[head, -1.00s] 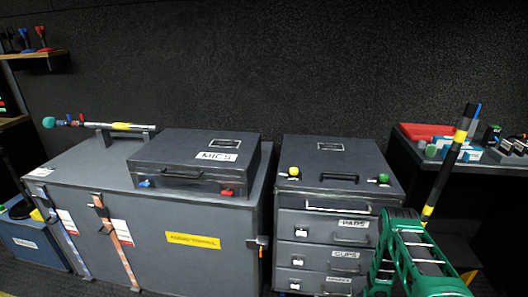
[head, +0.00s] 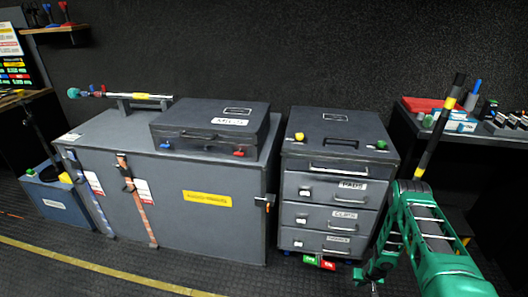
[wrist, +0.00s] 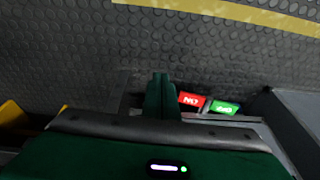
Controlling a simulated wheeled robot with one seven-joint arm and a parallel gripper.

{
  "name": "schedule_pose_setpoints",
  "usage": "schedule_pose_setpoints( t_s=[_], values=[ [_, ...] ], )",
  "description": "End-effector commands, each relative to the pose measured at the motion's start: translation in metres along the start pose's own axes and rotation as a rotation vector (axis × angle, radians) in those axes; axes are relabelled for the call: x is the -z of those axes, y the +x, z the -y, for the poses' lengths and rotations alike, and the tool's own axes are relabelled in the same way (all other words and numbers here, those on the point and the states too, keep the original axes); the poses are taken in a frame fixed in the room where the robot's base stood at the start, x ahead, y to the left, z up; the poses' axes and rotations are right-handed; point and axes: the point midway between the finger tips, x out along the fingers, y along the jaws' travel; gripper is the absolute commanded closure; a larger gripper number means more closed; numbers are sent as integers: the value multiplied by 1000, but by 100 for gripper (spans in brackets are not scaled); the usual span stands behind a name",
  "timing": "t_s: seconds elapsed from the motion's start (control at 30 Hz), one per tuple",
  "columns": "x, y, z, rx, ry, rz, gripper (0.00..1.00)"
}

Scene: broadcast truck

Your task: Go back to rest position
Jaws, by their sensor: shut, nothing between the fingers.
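My green arm reaches in from the lower right of the head view, in front of the right side of the drawer cabinet (head: 290,170). My gripper (head: 372,277) hangs low at the end of it, beside the cabinet's lower right corner and above the dark floor. In the wrist view the gripper's fingers (wrist: 160,95) are together with nothing between them. It points down toward the floor, apart from the red and green tags (wrist: 191,99) there.
A large grey case (head: 225,245) with a MICS case (head: 180,143) on top stands left of the cabinet. A dark side table (head: 505,138) with boxes stands right. A black and yellow pole (head: 425,160) rises behind my arm. Open floor (head: 110,255) lies in front.

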Motion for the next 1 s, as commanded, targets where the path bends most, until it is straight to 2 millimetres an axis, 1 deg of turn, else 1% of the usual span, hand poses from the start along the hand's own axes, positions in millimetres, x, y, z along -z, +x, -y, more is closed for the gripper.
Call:
schedule_pose_setpoints(
  t_s=[0.03, 0.17, 0.27, 0.37, 0.47, 0.5, 0.57, 0.6, 0.67, 0.7, 0.77, 0.8, 0.83, 0.87, 0.9, 0.97, 1.0],
  values=[
    [10, -9, -2, -4, -1, -2, 100],
    [26, -28, -6, -14, -3, 3, 100],
    [41, -47, -9, -23, -4, 8, 100],
    [58, -71, -13, -35, -5, 15, 100],
    [79, -105, -18, -49, -4, 23, 100],
    [88, -121, -20, -55, -3, 27, 100],
    [100, -146, -23, -66, -1, 34, 100],
    [107, -163, -25, -73, 1, 39, 100],
    [116, -188, -28, -83, 5, 47, 100],
    [122, -205, -30, -89, 8, 51, 100],
    [129, -230, -32, -98, 13, 58, 100],
    [133, -248, -34, -105, 17, 64, 100],
    [136, -261, -36, -110, 20, 66, 100],
    [138, -274, -37, -115, 23, 71, 100],
    [141, -291, -38, -120, 27, 75, 100],
    [144, -317, -40, -128, 35, 82, 100],
    [144, -334, -41, -133, 40, 86, 100]
  ],
)
